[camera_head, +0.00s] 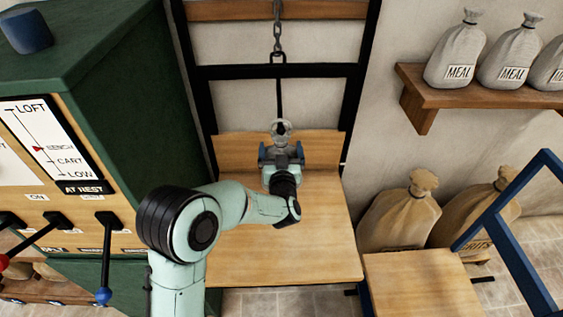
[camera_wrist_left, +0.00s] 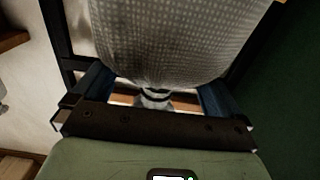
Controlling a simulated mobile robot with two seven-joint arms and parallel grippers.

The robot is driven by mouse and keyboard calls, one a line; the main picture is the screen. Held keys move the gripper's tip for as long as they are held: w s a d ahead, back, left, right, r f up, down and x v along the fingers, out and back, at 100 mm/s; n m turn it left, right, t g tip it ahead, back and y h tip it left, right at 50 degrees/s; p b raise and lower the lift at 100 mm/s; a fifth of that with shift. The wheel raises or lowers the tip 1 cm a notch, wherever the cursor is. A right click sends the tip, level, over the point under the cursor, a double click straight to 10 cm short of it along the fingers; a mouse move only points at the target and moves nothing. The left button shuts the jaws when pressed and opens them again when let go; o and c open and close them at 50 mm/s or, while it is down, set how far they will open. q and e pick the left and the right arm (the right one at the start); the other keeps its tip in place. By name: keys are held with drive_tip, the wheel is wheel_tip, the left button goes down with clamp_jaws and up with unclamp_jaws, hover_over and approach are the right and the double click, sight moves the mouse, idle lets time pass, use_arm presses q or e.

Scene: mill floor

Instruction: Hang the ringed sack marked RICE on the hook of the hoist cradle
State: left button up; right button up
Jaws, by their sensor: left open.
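The hoist cradle (camera_head: 281,174) is a wooden platform with a back board, hung in a black frame. A chain (camera_head: 278,38) and dark rod come down to its middle. A small grey sack (camera_head: 281,129) is at the rod's lower end; whether it hangs on the hook cannot be told, as hook and ring are not clear. My left gripper (camera_head: 281,154) is open, its blue fingers either side of the sack. In the left wrist view, pale woven sack cloth (camera_wrist_left: 175,40) fills the space between and beyond the fingers, narrowing to a gathered neck. No lettering shows on it.
A green cabinet (camera_head: 125,70) with levers and a panel reading AT REST stands at the left. A shelf (camera_head: 480,88) holds grey MEAL sacks.

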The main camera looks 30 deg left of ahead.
use_arm(q)
drive_tip(key=b+v, duration=0.2)
drive_tip(key=v, duration=1)
drive_tip(key=shift+s+d, duration=0.25)
drive_tip(key=shift+s, duration=0.05)
use_arm(e)
drive_tip(key=shift+s+f, duration=0.3)
drive_tip(key=shift+f, duration=0.35)
drive_tip(key=shift+s+f, duration=0.25)
drive_tip(key=shift+f, duration=0.35)
